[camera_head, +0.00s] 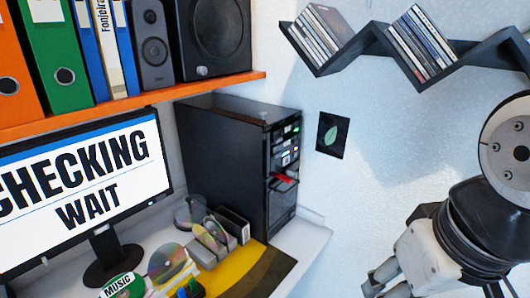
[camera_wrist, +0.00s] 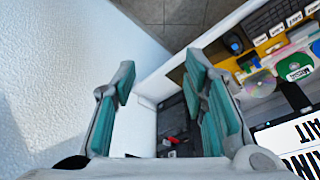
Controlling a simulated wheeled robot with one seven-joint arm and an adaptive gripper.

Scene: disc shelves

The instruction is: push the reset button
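The black computer tower (camera_head: 225,145) stands on the white desk under the orange shelf. Its narrow front panel (camera_head: 285,150) faces right and has several drive slots, small lights and a red part (camera_head: 287,180) sticking out. I cannot tell which small mark is the reset button. My gripper (camera_head: 382,278) is at the lower right of the head view, apart from the tower and lower than its panel. In the wrist view my gripper (camera_wrist: 160,78) is open and empty, its teal-padded fingers spread. The tower (camera_wrist: 176,118) and its red part (camera_wrist: 173,140) show between the fingers.
The monitor (camera_head: 85,175) reads "CHECKING WAIT". Discs (camera_head: 168,262) and a disc rack (camera_head: 212,238) lie on the desk before the tower. A dark zigzag wall shelf (camera_head: 375,42) holds disc cases above right.

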